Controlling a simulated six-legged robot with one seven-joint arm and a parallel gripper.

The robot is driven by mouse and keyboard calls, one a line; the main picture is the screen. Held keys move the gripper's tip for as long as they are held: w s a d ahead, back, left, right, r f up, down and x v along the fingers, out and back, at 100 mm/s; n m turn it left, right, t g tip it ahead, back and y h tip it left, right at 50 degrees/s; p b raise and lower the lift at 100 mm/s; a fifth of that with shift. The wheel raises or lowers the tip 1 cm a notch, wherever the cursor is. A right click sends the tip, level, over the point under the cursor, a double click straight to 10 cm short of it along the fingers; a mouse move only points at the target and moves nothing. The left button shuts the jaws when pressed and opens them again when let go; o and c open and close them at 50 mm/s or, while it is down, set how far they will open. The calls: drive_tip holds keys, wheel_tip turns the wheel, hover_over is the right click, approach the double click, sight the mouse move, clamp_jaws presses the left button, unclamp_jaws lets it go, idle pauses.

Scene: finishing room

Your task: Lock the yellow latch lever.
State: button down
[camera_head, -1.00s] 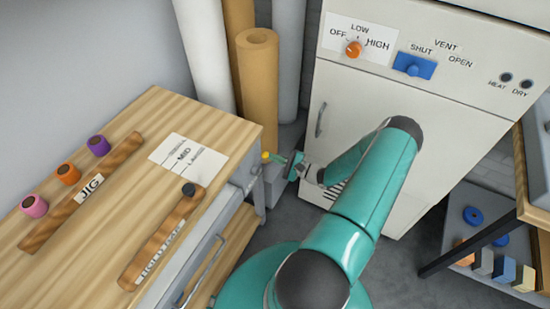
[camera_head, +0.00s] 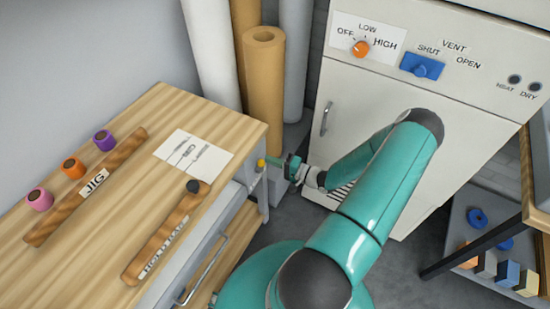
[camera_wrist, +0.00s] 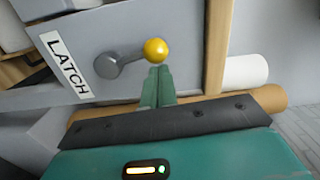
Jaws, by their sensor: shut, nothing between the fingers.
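The latch lever (camera_wrist: 121,62) sits on a grey panel beside a white label reading LATCH (camera_wrist: 66,66) in the wrist view. It has a grey round hub, a short arm and a yellow ball knob (camera_wrist: 155,50) that points to the right. In the head view the yellow knob (camera_head: 261,163) shows small at the bench's right end. My gripper (camera_wrist: 157,72) is shut and empty, with its fingertips right below the knob in the wrist view. I cannot tell whether they touch it. In the head view my gripper (camera_head: 277,162) is just right of the knob.
A wooden bench (camera_head: 110,130) carries a jig strip (camera_head: 95,182), several coloured rolls, a paper sheet and another wooden strip (camera_head: 165,235). A white cabinet (camera_head: 400,100) with an orange knob and a blue vent slider stands behind my arm. Tall rolls (camera_head: 263,90) stand behind the bench.

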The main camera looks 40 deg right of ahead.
drive_tip(key=a+n, duration=0.1)
drive_tip(key=n, duration=0.1)
drive_tip(key=s+a+n, duration=0.1)
drive_tip(key=a+n, duration=0.1)
drive_tip(key=shift+f, duration=0.2)
drive_tip(key=shift+s+a, duration=0.1)
drive_tip(key=shift+a, duration=0.05)
idle(0.5)
drive_tip(key=s+d+r, duration=0.2)
drive_tip(key=s+d, duration=0.5)
drive_tip(key=s, duration=0.1)
drive_tip(key=shift+s+d, duration=0.15)
drive_tip(key=shift+s, duration=0.25)
idle(0.5)
